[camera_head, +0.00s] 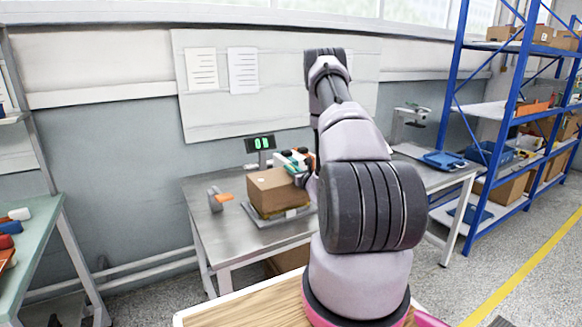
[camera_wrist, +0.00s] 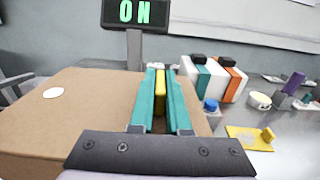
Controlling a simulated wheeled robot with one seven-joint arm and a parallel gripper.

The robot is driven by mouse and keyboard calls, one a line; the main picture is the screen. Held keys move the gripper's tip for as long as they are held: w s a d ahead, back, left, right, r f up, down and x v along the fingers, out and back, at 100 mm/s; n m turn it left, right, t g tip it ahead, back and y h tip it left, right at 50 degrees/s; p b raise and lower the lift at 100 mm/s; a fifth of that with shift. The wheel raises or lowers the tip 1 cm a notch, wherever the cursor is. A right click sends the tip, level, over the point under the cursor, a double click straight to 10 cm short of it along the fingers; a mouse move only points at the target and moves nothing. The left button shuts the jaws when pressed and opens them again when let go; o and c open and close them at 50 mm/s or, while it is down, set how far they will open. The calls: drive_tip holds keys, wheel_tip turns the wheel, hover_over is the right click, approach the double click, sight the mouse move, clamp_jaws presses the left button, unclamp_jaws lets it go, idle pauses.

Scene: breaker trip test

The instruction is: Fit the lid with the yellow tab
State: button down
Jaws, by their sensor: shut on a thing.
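My gripper (camera_wrist: 160,100) has two teal fingers and is shut on an upright yellow tab (camera_wrist: 160,80) between them. The tab is partly hidden by the fingers. I cannot tell what lies below the tab, so the lid itself is not clear. A brown cardboard box (camera_wrist: 75,110) with a pale oval spot on top fills the left of the wrist view, close beside the fingers. In the head view the box (camera_head: 275,190) sits on a low platform on the metal table, and my arm hides most of the gripper. A separate flat yellow piece with an upright tab (camera_wrist: 245,137) lies to the right.
White, teal and orange blocks (camera_wrist: 215,78) stand to the right, near a blue-topped item (camera_wrist: 211,105) and a round pale item (camera_wrist: 258,100). An orange-and-grey item (camera_head: 219,198) lies left of the box on the metal table (camera_head: 235,232).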

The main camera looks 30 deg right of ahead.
idle(0.3)
drive_tip(key=c, duration=0.8)
unclamp_jaws()
drive_tip(key=shift+s, duration=0.1)
drive_tip(key=s, duration=1)
drive_tip(key=shift+s+d, duration=0.15)
drive_tip(key=shift+s, duration=0.2)
